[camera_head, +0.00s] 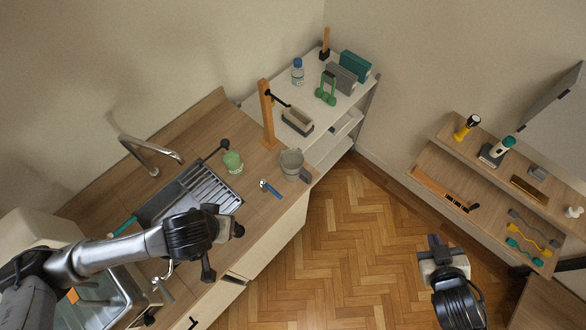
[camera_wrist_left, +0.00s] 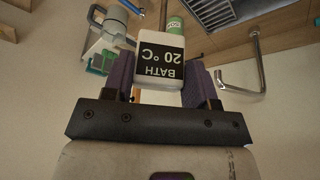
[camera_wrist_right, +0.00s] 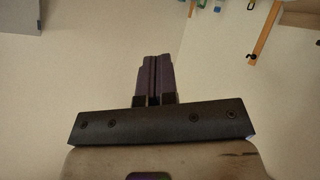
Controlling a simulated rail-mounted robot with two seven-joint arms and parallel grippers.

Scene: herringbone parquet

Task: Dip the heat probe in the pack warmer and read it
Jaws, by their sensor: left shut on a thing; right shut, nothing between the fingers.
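My left gripper (camera_head: 228,228) is above the counter front beside the sink. In the left wrist view it is shut on the heat probe (camera_wrist_left: 160,65), a white block whose black display reads "BATH 20 °C", upside down in that view. A thin rod runs up from the block. The head view mostly hides the probe behind the gripper. A grey vessel with a side handle (camera_head: 292,163), which looks like the pack warmer, stands on the counter's right end, apart from the gripper. My right gripper (camera_head: 435,243) is shut and empty over the floor; its fingers meet in the right wrist view (camera_wrist_right: 154,78).
The sink rack (camera_head: 208,185) and faucet (camera_head: 150,153) are left. Shelves at back and right hold several items. The parquet (camera_head: 350,240) is clear.

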